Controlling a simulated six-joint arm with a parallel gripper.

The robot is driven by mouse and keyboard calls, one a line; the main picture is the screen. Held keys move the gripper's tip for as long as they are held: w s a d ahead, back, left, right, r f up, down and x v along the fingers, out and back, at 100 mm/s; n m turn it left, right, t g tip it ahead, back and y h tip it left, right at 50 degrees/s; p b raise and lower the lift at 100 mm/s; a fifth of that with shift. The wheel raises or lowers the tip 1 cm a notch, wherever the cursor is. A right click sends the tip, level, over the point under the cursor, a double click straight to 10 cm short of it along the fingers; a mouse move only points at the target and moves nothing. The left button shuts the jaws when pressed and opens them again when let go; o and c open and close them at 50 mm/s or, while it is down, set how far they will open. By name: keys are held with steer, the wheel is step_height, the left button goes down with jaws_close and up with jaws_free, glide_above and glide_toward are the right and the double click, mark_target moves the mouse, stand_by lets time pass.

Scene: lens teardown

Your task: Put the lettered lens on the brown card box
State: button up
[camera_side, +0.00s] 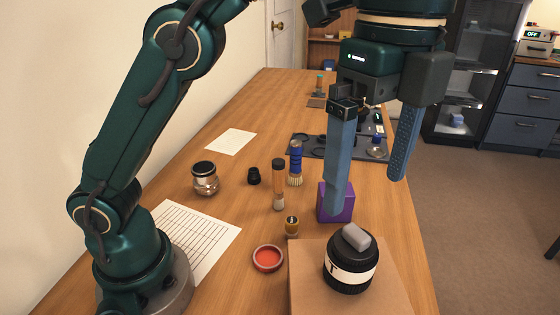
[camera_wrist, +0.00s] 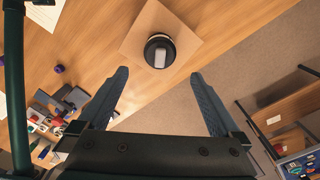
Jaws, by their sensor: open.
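The lettered lens (camera_side: 349,278) is a black cylinder with a white band showing a dark letter. It stands upright on top of the brown card box (camera_side: 306,285), with a grey block (camera_side: 356,237) lying on it. In the wrist view the lens (camera_wrist: 149,47) is round and dark, near the middle of the box (camera_wrist: 139,30), with the grey block (camera_wrist: 160,57) on it. My gripper (camera_side: 366,194) is open and empty, its blue fingers pointing down above and behind the lens. In the wrist view the gripper fingertips (camera_wrist: 160,73) are spread wide, and the lens shows beyond them, between their lines.
A purple block (camera_side: 344,207) stands behind the box. A red dish (camera_side: 267,259) and small yellow-brown jar (camera_side: 291,227) are left of it. The table's right edge is close.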

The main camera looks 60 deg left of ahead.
steer(key=shift+a+r, duration=0.1)
steer(key=shift+a+r+n, duration=0.15)
steer(key=shift+a+n, duration=0.1)
steer(key=shift+n, duration=0.05)
steer(key=s+a+n+t, duration=0.2)
steer(key=a+n+t, duration=0.1)
steer(key=a+n, duration=0.6)
steer(key=s+a+f+n+t, duration=0.2)
steer(key=s+a+f+n, duration=0.3)
steer(key=f+n, duration=0.3)
steer(key=shift+s+a+f+t, duration=0.35)
steer(key=shift+s+f, duration=0.1)
steer(key=shift+f, duration=0.2)
